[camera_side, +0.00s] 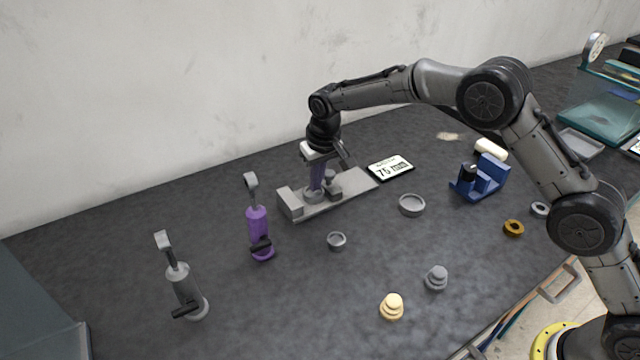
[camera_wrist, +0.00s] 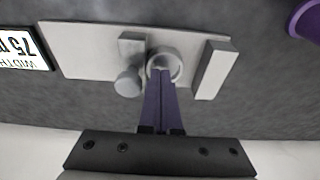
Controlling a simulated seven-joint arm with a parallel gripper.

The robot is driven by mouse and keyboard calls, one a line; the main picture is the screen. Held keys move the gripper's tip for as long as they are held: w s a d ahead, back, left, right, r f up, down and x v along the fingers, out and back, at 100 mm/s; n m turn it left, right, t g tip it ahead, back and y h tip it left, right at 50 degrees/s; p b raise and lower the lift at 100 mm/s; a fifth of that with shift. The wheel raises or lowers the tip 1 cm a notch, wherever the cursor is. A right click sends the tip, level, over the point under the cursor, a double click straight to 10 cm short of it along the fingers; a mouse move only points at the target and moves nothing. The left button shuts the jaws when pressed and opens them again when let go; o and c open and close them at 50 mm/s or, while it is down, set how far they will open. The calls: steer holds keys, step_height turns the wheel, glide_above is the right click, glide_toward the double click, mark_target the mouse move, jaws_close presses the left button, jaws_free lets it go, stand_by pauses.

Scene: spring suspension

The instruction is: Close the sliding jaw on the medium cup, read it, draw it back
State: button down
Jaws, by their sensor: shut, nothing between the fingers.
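The grey gauge plate (camera_side: 345,199) carries a fixed jaw (camera_side: 290,203) at its left end and a sliding jaw (camera_side: 333,181) nearer its middle. A round grey cup (camera_wrist: 173,55), apparently the medium one, sits on the plate between the jaws. In the wrist view, the sliding jaw (camera_wrist: 132,44) with its round knob (camera_wrist: 127,82) is close beside the cup; contact is unclear. A gap shows between the cup and the fixed jaw (camera_wrist: 212,68). My gripper (camera_wrist: 160,74) is shut and empty, its purple fingertips at the cup's near rim. The display (camera_side: 390,168) appears to read 75 mm.
A smaller cup (camera_side: 337,241) and a larger cup (camera_side: 411,205) stand apart on the dark table. A purple spring unit (camera_side: 257,225) and a grey one (camera_side: 184,285) stand left. A blue holder (camera_side: 481,180) and stacked weights (camera_side: 392,307) are right and front.

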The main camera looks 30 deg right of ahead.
mark_target(322, 189)
steer(key=shift+s+d+f, duration=0.15)
steer(key=shift+d+f, duration=0.1)
steer(key=shift+d, duration=0.45)
steer(key=shift+s+d+f, duration=0.1)
steer(key=shift+d+f, duration=0.15)
steer(key=shift+d, duration=0.4)
steer(key=shift+a, duration=0.15)
stand_by(0.6)
steer(key=shift+a, duration=0.3)
steer(key=shift+a+r, duration=0.1)
steer(key=shift+r, duration=0.1)
steer(key=shift+w+r, duration=0.2)
steer(key=shift+r, duration=3.5)
